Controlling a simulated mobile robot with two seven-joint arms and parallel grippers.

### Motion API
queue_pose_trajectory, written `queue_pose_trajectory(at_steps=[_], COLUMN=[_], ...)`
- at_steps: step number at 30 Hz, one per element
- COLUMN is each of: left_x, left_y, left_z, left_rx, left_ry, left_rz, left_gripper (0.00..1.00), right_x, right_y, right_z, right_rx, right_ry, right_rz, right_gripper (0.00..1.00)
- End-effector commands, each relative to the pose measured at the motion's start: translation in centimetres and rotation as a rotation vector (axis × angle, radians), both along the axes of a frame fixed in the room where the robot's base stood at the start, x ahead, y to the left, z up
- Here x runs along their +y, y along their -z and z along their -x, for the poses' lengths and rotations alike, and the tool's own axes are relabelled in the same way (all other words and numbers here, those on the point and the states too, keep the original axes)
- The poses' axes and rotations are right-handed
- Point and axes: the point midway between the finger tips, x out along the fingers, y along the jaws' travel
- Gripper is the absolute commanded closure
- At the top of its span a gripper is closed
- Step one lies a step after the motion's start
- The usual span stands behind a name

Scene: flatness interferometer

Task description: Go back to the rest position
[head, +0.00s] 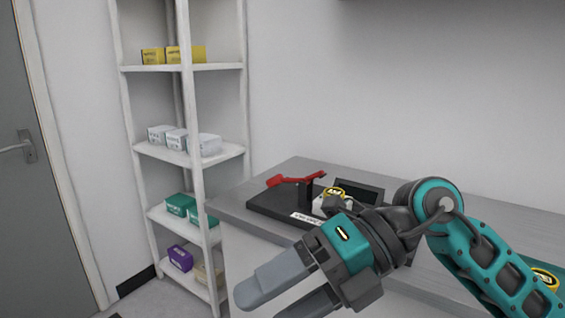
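My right arm comes in from the right, teal and dark grey. Its gripper (264,305) hangs in front of the table's front edge, pointing down and left. Its two grey fingers are apart, with a gap between them, and nothing shows between them. The lower finger is cut off by the bottom edge of the picture. My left gripper is not in the head view. The interferometer (262,200) stands on the table behind my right arm. It has a black base, a red lever and a dark screen (358,192). My wrist hides part of it.
The grey table (297,170) runs along the wall to the right. A white shelf rack (190,150) on the left holds yellow, white, green and purple boxes. A grey door (30,200) with a handle is at the far left. Some floor shows before the rack.

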Motion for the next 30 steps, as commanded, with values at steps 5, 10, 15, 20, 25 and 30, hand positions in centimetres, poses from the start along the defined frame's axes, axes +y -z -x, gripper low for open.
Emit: queue_pose_trajectory(at_steps=[5, 10, 15, 20, 25, 30], left_x=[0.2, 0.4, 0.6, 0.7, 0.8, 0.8], left_y=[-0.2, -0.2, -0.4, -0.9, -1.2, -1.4], left_z=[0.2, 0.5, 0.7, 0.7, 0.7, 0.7], left_rx=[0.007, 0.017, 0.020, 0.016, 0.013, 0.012], left_ry=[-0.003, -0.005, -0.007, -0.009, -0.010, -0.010], left_rz=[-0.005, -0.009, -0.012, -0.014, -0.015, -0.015], left_gripper=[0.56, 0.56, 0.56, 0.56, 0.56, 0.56], right_x=[1.8, -0.2, -4.8, -10.1, -14.6, -17.0], right_y=[-2.9, -3.6, 1.0, 10.6, 22.2, 30.3], right_z=[0.3, -3.4, -8.2, -10.0, -6.8, -1.1], right_rx=[0.297, 0.580, 0.867, 1.143, 1.400, 1.588], right_ry=[0.076, 0.321, 0.713, 1.177, 1.645, 1.969], right_rz=[-0.473, -0.856, -1.121, -1.219, -1.148, -0.995], right_gripper=[0.16, 0.16, 0.16, 0.16, 0.16, 0.16])
